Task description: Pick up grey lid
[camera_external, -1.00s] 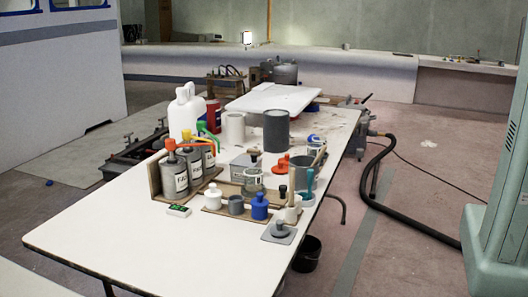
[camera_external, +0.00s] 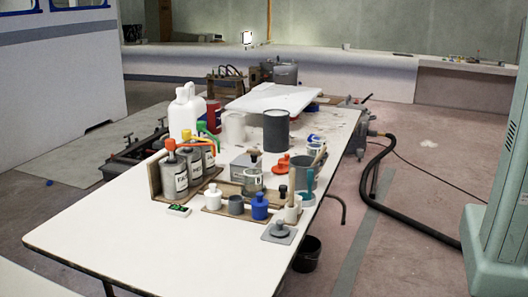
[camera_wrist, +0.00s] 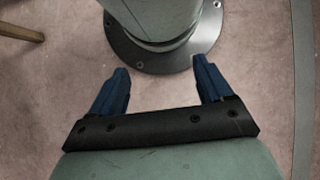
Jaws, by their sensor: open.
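A grey lid (camera_external: 279,231), a flat square plate with a round knob on top, lies near the right edge of the white table in the external view. Its knob points up and nothing covers it. My gripper (camera_wrist: 162,70) shows only in the wrist view, with its two blue fingers wide apart and nothing between them. It is over the floor by my round base flange, away from the table. The lid is not in the wrist view.
The white table (camera_external: 130,245) is clear at its front left. Dispenser bottles (camera_external: 173,177) stand behind left, a dark grey can (camera_external: 276,131) farther back.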

